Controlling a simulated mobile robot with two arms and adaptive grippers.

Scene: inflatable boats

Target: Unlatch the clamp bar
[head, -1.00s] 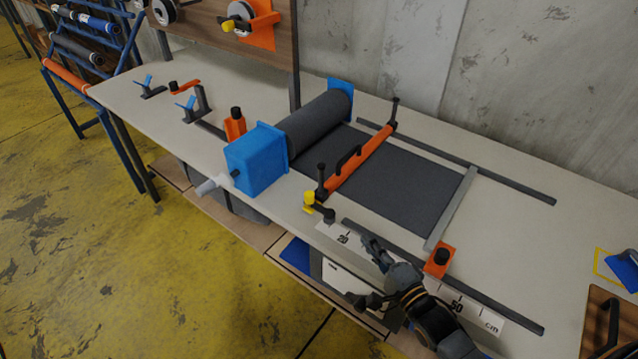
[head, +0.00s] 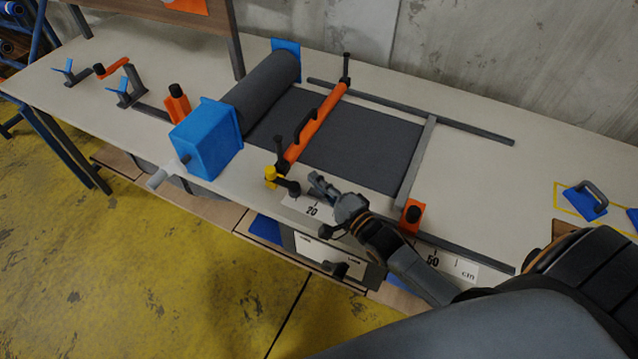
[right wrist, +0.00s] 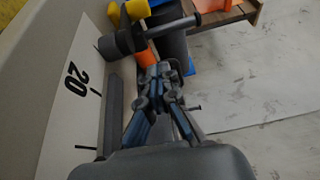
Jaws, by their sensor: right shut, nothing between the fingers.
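The orange clamp bar (head: 316,124) with a black handle (head: 305,125) lies across the dark sheet (head: 365,148) on the bench. At its near end is a dark latch lever (head: 289,187) with a yellow knob (head: 270,176). My right gripper (head: 316,182) is shut and empty, just right of the lever, above the ruler strip. In the right wrist view the shut fingers (right wrist: 160,76) point towards the bar's orange end (right wrist: 146,57), with the yellow knob (right wrist: 137,9) beyond. I cannot tell whether they touch the lever. My left gripper is out of view.
A dark roll (head: 262,90) and blue box (head: 205,142) stand left of the bar. A grey crossbar (head: 417,160) and an orange block with black knob (head: 411,215) are to the right. Rails flank the sheet. The bench's far right holds a blue handled tool (head: 586,202).

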